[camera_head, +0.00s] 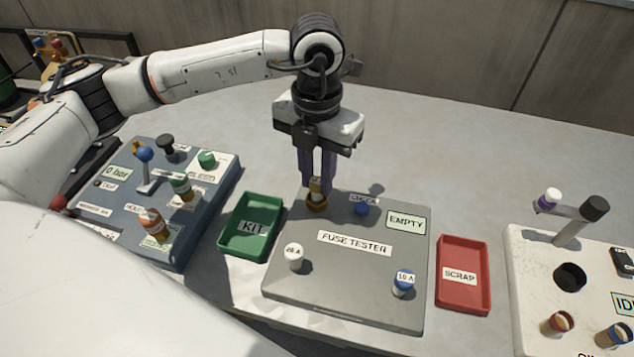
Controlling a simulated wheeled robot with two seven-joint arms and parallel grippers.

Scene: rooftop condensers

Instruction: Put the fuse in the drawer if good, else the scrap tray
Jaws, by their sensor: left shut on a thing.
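My left gripper (318,190) points straight down over the back left corner of the grey fuse tester (345,295). Its fingers are shut on a small fuse (316,185) with white and yellow showing, mostly hidden by the fingers. The fuse is at or just above a yellow-brown round piece (317,204) on the tester; I cannot tell whether it is seated. The tester display (406,222) reads EMPTY. The red scrap tray (441,296) is right of the tester and looks empty. No drawer can be made out. My right gripper is not in view.
A white 20 A piece (293,257), a blue 10 A piece (403,281) and a blue button (362,208) are on the tester. A green KIT tray (232,250) is left of it. A blue panel (195,225) stands further left, a white unit (540,275) at right.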

